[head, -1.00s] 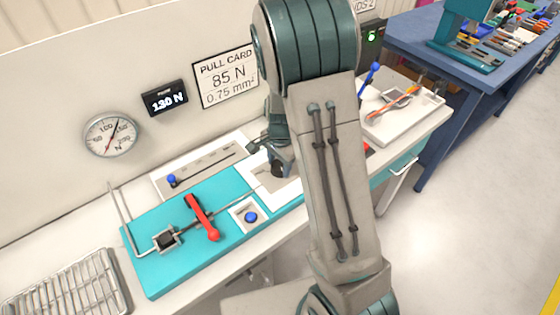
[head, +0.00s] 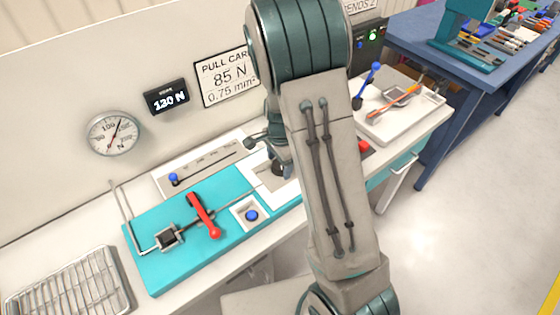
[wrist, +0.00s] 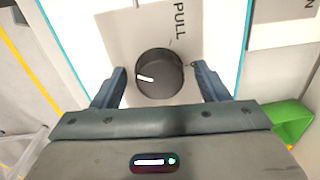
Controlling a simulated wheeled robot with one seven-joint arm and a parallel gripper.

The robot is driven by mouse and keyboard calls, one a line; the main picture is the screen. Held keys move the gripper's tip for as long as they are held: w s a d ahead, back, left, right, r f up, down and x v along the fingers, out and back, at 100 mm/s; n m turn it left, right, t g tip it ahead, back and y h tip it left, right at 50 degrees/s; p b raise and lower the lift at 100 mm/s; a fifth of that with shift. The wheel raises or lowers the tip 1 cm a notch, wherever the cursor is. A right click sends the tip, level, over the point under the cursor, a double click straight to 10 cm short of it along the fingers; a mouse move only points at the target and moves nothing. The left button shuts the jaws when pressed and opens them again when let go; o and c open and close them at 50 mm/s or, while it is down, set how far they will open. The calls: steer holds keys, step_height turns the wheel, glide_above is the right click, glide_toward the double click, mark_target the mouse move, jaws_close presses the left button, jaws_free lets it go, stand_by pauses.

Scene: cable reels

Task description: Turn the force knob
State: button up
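The force knob (wrist: 158,74) is a round black dial with a white pointer line, set on a white panel marked PULL. My gripper (wrist: 162,82) is open, with one blue-grey finger on each side of the knob and a small gap on both sides. In the head view my arm hides much of the gripper and knob area. The small black display (head: 167,97) on the wall seems to read 120 N. The pull card (head: 226,77) beside it reads 85 N, 0.75 mm².
A round gauge (head: 113,133) hangs left of the display. The teal fixture (head: 155,273) carries a red lever (head: 204,216) and a blue button (head: 252,215). A wire rack (head: 70,287) lies at the left. A white tray (head: 384,132) with tools is at the right.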

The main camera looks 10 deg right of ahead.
mark_target(281, 166)
step_height(281, 166, up, 14)
steer(key=shift+s+d+b, duration=0.15)
steer(key=shift+s+b, duration=0.2)
steer(key=shift+b, duration=0.05)
stand_by(0.3)
steer(key=shift+f, duration=0.1)
